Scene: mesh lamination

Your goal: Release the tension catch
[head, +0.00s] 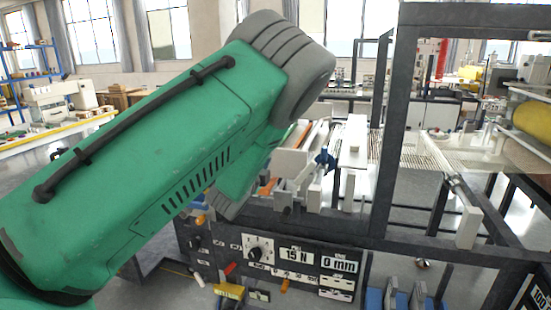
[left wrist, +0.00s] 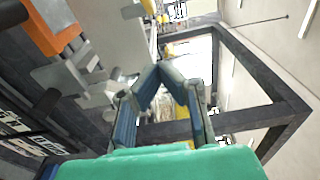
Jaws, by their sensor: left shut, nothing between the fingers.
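My left arm, green with grey end caps, crosses the head view from the left and hides part of the machine. I cannot clearly tell which part is the tension catch. An orange block (left wrist: 52,30) is at the upper left of the wrist view, apart from the fingers. My right gripper is not in view.
A dark machine frame (head: 393,130) rises right of the arm. Below is a control panel (head: 262,250) with a knob and labels "15 N" and "0 mm". A white bar (head: 468,228) sticks out at the right, near a yellow roll (head: 532,122).

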